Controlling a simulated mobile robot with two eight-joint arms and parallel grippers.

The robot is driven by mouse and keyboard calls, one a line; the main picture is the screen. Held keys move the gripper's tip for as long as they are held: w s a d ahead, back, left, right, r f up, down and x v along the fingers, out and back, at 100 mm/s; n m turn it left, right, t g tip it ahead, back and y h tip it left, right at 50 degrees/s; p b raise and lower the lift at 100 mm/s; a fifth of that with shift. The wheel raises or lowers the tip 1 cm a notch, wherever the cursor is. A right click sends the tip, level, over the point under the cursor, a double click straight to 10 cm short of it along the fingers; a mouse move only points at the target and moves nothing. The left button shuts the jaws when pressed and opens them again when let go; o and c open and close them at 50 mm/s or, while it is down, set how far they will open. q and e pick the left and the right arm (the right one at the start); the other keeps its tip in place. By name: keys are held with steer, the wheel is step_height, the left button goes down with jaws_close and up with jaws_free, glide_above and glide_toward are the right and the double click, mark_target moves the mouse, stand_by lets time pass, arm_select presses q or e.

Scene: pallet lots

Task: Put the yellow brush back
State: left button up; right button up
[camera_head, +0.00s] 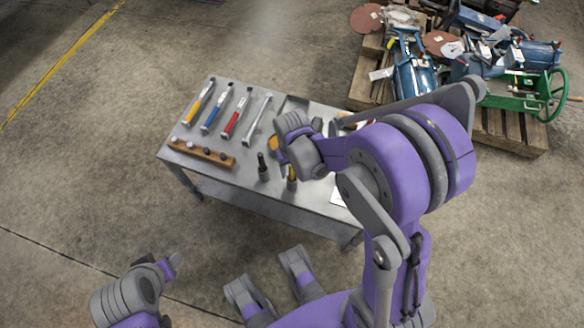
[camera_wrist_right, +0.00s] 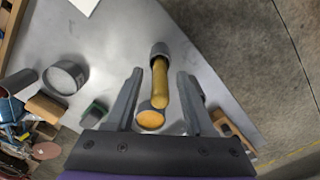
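The yellow brush (camera_wrist_right: 160,82) shows in the right wrist view as a yellow handle pointing toward the camera, with a dark grey cylindrical end at the tabletop. In the head view it stands near the table's front edge (camera_head: 291,182), partly behind my right gripper. My right gripper (camera_wrist_right: 159,72) is open, with a finger on each side of the handle and gaps between. It also shows in the head view (camera_head: 300,150), where its fingers are mostly hidden. My left gripper (camera_head: 172,264) is low at the front left, off the table; its opening is unclear.
The grey table (camera_head: 320,200) holds several tools with coloured handles, a wooden block (camera_head: 202,153) with holes, and a dark upright cylinder (camera_head: 263,168). A yellow-orange disc (camera_wrist_right: 150,119) lies close to the brush. A loaded pallet (camera_head: 510,135) stands at the back right.

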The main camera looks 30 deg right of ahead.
steer(key=shift+r, duration=0.1)
steer(key=shift+r, duration=0.35)
step_height(320, 180, up, 11)
steer(key=p, duration=0.3)
steer(key=shift+f, duration=0.2)
steer(key=shift+s+a+r, duration=0.1)
steer(key=shift+s+r, duration=0.05)
steer(key=shift+r, duration=0.5)
steer(key=s+a+r+n+t, duration=0.1)
steer(key=s+a+r+t, duration=0.2)
steer(key=s, duration=0.8)
steer(key=shift+r+n+t, duration=0.4)
steer(key=shift+r+t, duration=0.1)
steer(key=shift+t, duration=0.4)
steer(key=shift+s, duration=0.1)
